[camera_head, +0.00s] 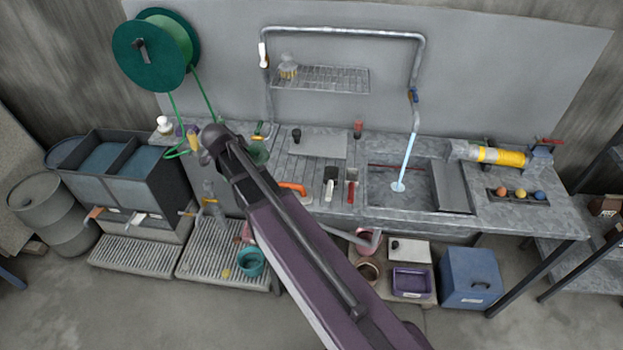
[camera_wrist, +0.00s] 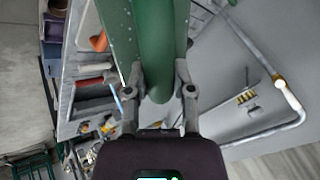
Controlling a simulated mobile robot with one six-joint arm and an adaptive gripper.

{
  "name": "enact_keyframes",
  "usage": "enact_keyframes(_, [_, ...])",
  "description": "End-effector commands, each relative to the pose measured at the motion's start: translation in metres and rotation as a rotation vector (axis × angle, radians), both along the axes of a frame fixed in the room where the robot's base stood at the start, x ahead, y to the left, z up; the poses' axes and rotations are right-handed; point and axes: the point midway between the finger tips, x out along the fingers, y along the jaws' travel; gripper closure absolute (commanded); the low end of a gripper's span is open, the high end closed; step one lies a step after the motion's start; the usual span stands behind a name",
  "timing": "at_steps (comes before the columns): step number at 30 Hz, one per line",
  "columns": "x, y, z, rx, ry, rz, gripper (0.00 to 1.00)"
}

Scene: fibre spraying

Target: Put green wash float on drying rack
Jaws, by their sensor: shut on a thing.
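My gripper (camera_wrist: 160,88) is shut on the green wash float (camera_wrist: 153,45), which fills the top middle of the wrist view, between the two fingers. In the head view my dark arm crosses the middle, and I cannot make out the fingers. A small green piece (camera_head: 258,153) shows beside my arm there; I cannot tell if it is the held float. A ribbed drainboard (camera_head: 278,168) lies left of the sink, and a wire rack (camera_head: 335,82) hangs on the wall above. I cannot tell which of them is the drying rack.
An orange-handled tool (camera_head: 293,187) and a red-handled tool (camera_head: 351,190) lie on the drainboard. The sink (camera_head: 425,184) has water running into it. A brush (camera_head: 288,68) stands on the wire rack's left end. A green hose reel (camera_head: 150,50) is at upper left.

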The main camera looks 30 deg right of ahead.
Motion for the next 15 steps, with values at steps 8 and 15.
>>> enact_keyframes(8, [0.019,-0.078,-0.02,0.001,0.0,-0.156,1.0])
enact_keyframes(15, [0.026,-0.16,-0.036,0.001,0.001,-0.314,1.0])
